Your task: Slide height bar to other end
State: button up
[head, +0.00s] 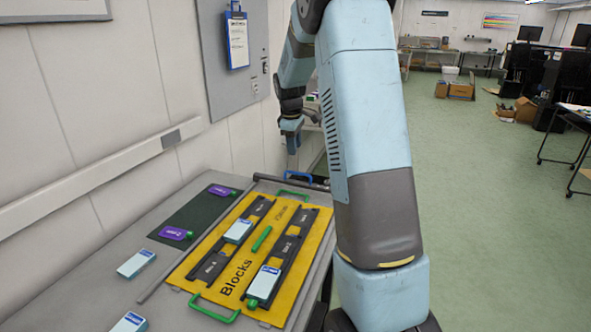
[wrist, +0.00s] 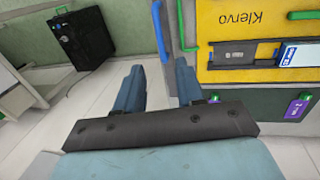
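The grey height bar (head: 268,180) lies across the far end of the yellow board (head: 178,277), with a blue handle (head: 311,177) at its right. In the wrist view the bar (wrist: 170,70) and blue handle (wrist: 157,30) show left of the board (wrist: 230,67). My gripper (head: 292,158) points down near the far end of the board in the head view, close to the handle. In the wrist view my gripper (wrist: 158,72) is open, its fingers apart. The bar's near end shows between them. I cannot tell whether a finger touches it.
Light boxes sit on the board's dark rails (head: 238,230) (head: 263,284) and on the grey table (head: 80,255). Purple tags (head: 176,233) lie on a dark mat. Green handles (head: 216,311) mark the board's ends. The wall (head: 75,110) bounds the left; open floor (head: 470,180) lies right.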

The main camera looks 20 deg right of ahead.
aim_at(296, 173)
jog(key=f, duration=0.3)
jog(key=w+d+f, duration=0.1)
jog(key=f, duration=0.6)
jog(key=shift+w+d+f, duration=0.15)
jog(key=shift+w+d, duration=0.05)
jog(key=shift+d, duration=0.05)
jog(key=shift+c, duration=0.3)
grip_shut()
